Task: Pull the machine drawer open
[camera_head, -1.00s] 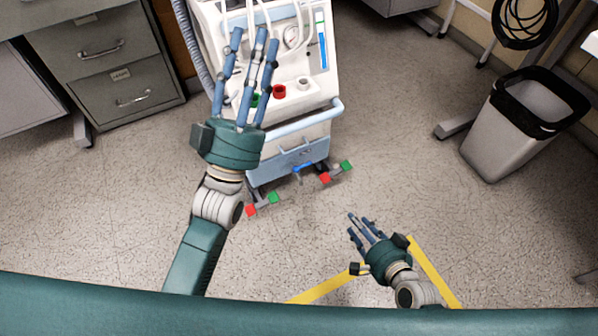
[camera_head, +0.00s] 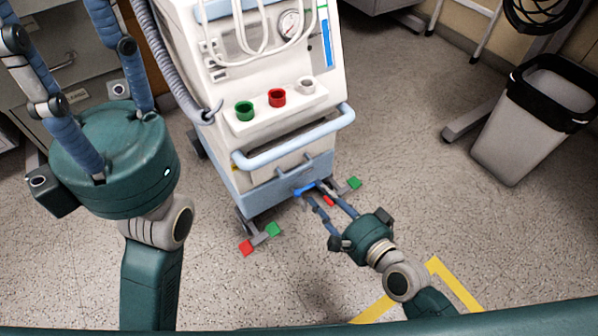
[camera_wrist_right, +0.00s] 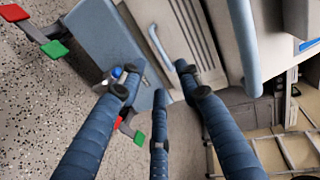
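The white machine (camera_head: 262,100) stands in the middle of the head view. My left gripper (camera_head: 72,40) is raised at the left, fingers apart and empty, with some fingertips cut off.
A light blue push bar (camera_head: 295,142) juts out above the drawer. Caster feet with red and green ends (camera_head: 259,238) stick out below. A grey hose (camera_head: 170,60) hangs at the machine's left.

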